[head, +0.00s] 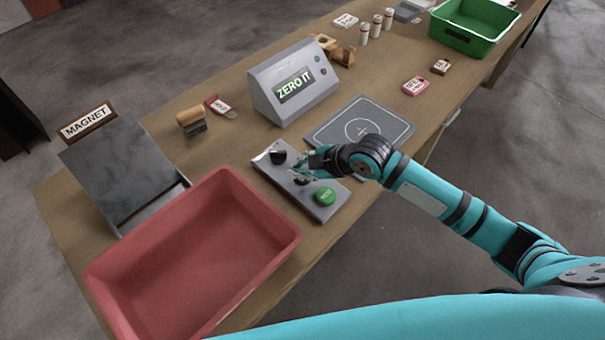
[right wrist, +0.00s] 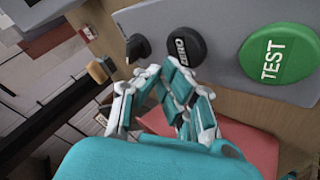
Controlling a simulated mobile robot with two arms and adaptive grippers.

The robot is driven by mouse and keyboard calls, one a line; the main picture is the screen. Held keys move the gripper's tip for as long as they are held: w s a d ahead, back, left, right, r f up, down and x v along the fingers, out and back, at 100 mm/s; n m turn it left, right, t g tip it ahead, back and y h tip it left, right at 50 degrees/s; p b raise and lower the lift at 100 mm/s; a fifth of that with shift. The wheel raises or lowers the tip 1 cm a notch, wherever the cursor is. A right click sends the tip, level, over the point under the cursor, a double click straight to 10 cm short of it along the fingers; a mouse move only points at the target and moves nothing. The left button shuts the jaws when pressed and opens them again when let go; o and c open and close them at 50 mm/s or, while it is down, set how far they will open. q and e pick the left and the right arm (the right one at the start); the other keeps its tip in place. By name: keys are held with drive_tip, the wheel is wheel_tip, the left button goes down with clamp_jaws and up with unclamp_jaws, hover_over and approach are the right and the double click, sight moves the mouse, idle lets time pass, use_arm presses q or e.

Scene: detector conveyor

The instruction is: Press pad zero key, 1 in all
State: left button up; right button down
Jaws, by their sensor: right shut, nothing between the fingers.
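The grey control panel (head: 261,160) lies on the table and carries a dark knob (head: 277,155), a zero key and a green TEST button (head: 326,196). In the right wrist view the black zero key (right wrist: 186,46), with its label turned sideways, sits between the knob (right wrist: 137,47) and the green button (right wrist: 278,53). My right gripper (head: 301,171) is shut and empty, low over the panel's middle, and hides most of the key in the head view. Its fingertips (right wrist: 163,70) show beside the key's edge; I cannot tell whether they touch it. My left gripper is out of view.
A grey console (head: 292,82) reads "ZERO IT" behind the panel. A grey pad with a circle (head: 390,118) lies to the right. A red bin (head: 285,235) stands close in front left, and a dark sloped tray (head: 120,165) beside a MAGNET sign (head: 87,122). A green bin (head: 465,42) is far right.

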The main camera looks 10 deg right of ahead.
drive_tip(key=shift+f, duration=0.15)
idle(0.4)
drive_tip(key=shift+f, duration=0.25)
drive_tip(key=shift+f+b, duration=0.3)
drive_tip(key=shift+f, duration=0.2)
idle(0.6)
drive_tip(key=shift+r, duration=0.15)
drive_tip(key=shift+r+p, duration=0.75)
drive_tip(key=shift+p, duration=0.2)
wheel_tip(320, 180, up, 5)
drive_tip(key=p, duration=0.4)
drive_tip(key=shift+p, duration=0.4)
